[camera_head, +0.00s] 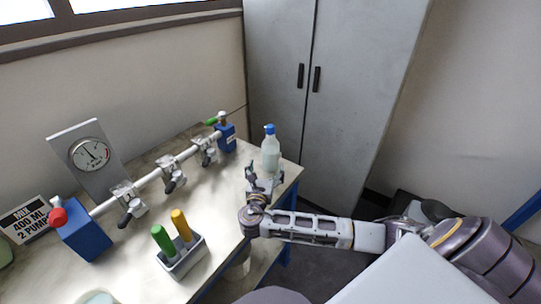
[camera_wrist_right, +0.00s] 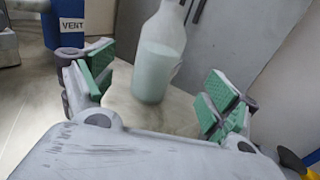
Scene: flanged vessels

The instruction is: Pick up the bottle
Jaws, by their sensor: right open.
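The bottle (camera_head: 270,155) is clear with a blue cap and pale liquid, and stands upright near the far right corner of the bench. In the right wrist view the bottle (camera_wrist_right: 159,60) stands ahead, between the two fingers but beyond their tips, and its top is cut off. My right gripper (camera_head: 264,176) is just in front of the bottle in the head view. In the right wrist view the right gripper (camera_wrist_right: 155,95) is open, with green pads spread apart and nothing between them. My left gripper is not in view.
A pipe manifold (camera_head: 158,176) with clamps and blue end blocks runs left of the bottle. A gauge (camera_head: 90,154) stands behind it. A holder (camera_head: 182,261) with green and yellow handles sits at the front. A grey cabinet (camera_head: 345,80) stands behind the bench (camera_head: 225,262).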

